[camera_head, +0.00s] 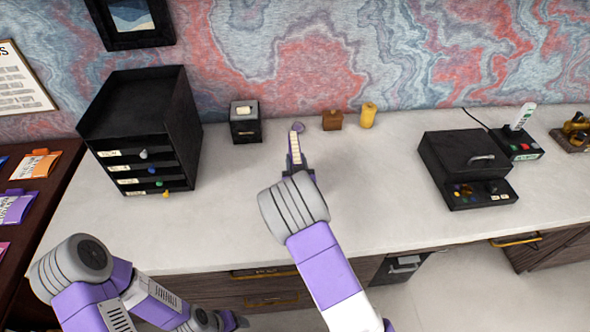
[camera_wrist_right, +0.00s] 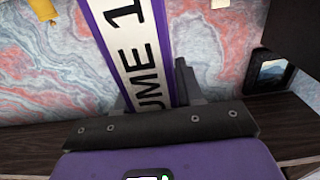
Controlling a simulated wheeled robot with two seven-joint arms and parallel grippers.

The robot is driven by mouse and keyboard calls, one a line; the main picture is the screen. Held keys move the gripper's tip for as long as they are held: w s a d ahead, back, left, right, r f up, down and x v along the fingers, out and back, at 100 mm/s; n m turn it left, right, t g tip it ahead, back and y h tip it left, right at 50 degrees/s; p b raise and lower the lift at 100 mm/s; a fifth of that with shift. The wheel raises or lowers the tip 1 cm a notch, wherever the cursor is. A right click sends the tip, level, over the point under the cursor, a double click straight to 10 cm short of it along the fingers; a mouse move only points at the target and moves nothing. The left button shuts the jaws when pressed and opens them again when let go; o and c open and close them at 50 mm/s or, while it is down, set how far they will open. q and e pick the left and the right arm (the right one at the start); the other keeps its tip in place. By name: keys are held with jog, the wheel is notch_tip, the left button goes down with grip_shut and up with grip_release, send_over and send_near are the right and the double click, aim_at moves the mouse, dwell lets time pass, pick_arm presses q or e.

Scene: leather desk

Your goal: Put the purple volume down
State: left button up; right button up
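The purple volume (camera_wrist_right: 130,45) has a pale label with black letters reading in part "UME 1". In the wrist view it stands between the fingers of my right gripper (camera_wrist_right: 152,95), which is shut on it. In the head view the volume (camera_head: 295,147) shows end-on as a narrow pale and purple strip above the white desk (camera_head: 230,210). My right gripper (camera_head: 300,168) is mostly hidden behind its own wrist there. I cannot tell whether the volume touches the desk. My left gripper (camera_head: 235,320) is low at the bottom edge, away from the desk top, its fingers unclear.
A black drawer unit (camera_head: 140,130) stands left, a small dark box (camera_head: 245,122) at the back. A brown block (camera_head: 332,120) and a yellow canister (camera_head: 368,115) are just right of the volume. A black case (camera_head: 466,168) is farther right. The desk is clear between them.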

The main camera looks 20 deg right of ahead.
grip_shut()
dwell(0.9)
jog(key=shift+r, duration=0.1)
